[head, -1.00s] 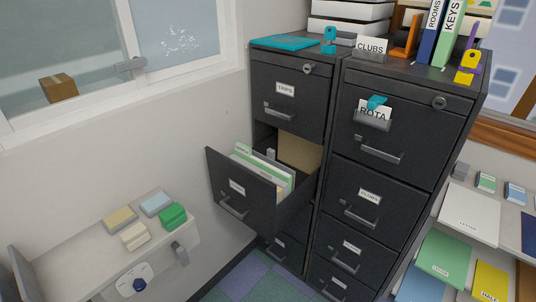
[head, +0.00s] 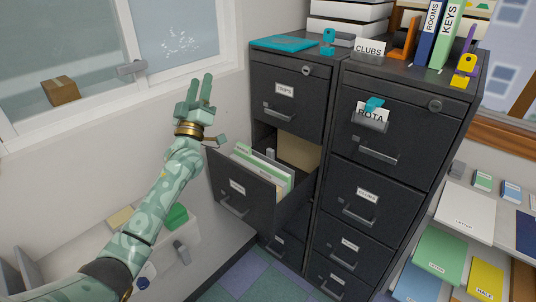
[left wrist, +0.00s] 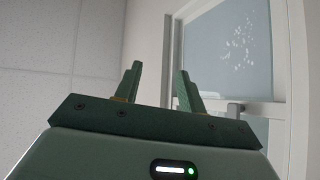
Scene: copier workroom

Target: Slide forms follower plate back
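A dark filing cabinet drawer (head: 238,203) stands pulled open in the left cabinet, second from the top. Inside it several white and green folders (head: 262,167) stand upright behind the front panel. A tan plate (head: 298,151) stands upright further back in the drawer; I take it to be the follower plate. My left gripper (head: 200,92) is raised above and left of the open drawer, in front of the wall and window. Its fingers are apart and empty; the left wrist view also shows them (left wrist: 156,85) apart with nothing between. My right gripper is not in view.
The right cabinet (head: 361,193) has its drawers shut. Its top holds binders (head: 428,32) and a CLUBS card (head: 368,47). A shelf with paper stacks (head: 468,214) is at the right. A pale ledge (head: 205,235) lies below my left arm.

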